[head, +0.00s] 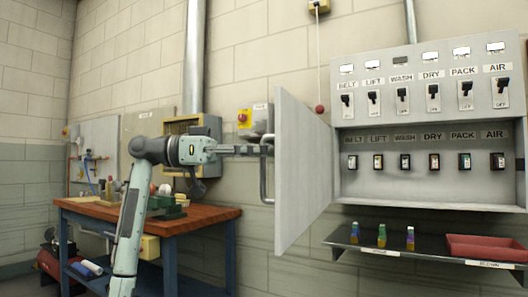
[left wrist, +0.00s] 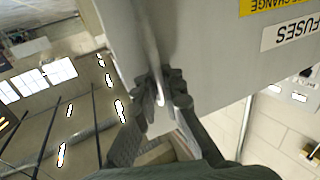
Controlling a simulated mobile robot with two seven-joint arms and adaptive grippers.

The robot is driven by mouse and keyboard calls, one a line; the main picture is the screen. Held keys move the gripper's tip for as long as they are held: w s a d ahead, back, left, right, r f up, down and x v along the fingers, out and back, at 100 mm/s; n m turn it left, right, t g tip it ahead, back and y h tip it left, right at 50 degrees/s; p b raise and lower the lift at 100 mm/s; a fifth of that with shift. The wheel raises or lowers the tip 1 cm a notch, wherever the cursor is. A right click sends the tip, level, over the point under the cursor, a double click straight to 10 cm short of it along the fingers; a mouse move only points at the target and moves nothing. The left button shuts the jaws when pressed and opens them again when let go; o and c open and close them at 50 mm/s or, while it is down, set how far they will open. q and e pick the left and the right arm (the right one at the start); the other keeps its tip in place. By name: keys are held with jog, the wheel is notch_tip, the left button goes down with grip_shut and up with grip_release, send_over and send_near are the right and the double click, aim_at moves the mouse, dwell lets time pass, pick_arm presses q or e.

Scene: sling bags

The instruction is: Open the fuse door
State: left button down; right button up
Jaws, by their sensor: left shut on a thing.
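The fuse door (head: 302,165) is a grey panel hinged at the left of the fuse box, and it stands swung out wide. The compartment behind it (head: 430,180) shows a row of dark fuses under labels BELT, LIFT, WASH, DRY, PACK and AIR. My left gripper (head: 262,150) is shut on the door's handle (head: 267,180), a metal bar on the door's outer face. In the left wrist view the fingers (left wrist: 163,95) close around the handle (left wrist: 152,65), beside the door panel (left wrist: 215,60) with its upside-down FUSES label. My right gripper is in neither view.
A shelf (head: 350,238) below the box carries several small coloured fuses and a red tray (head: 485,247). Labelled switches (head: 433,95) sit above the compartment. A wooden-topped workbench (head: 205,218) stands at left behind my left arm. A red pull knob (head: 319,109) hangs near the door's top.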

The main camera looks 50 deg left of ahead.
pick_arm(q)
jog(key=c, duration=1.9)
grip_release()
jog(key=v, duration=1.2)
